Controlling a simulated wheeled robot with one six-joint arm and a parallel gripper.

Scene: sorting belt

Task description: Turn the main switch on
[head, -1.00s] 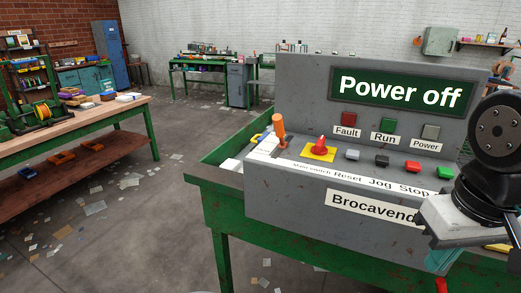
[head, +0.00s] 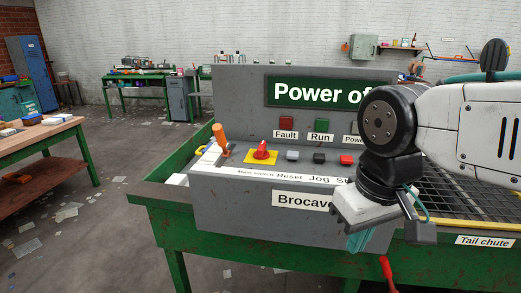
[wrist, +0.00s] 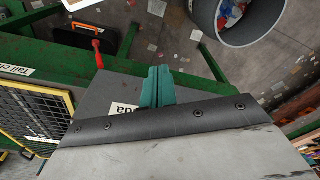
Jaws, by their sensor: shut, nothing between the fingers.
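The main switch is a red rotary knob on a yellow plate (head: 262,153), on the sloped front of the grey control box (head: 235,205), above the "Main switch" label. The display (head: 320,92) reads "Power of", its end hidden behind my arm; the lamps below it look dim. My gripper (head: 358,242) is low in front of the box's right part, well right of the knob, with teal fingers pointing down. The wrist view shows the fingers (wrist: 157,85) together and empty, beside the box's edge. The knob is not visible there.
An orange lever (head: 220,138) stands left of the knob. Grey, black and red buttons (head: 346,160) sit to its right. The box rests on a green bench frame (head: 165,205). A red handle (head: 387,272) hangs below. A wire mesh (head: 455,195) lies right.

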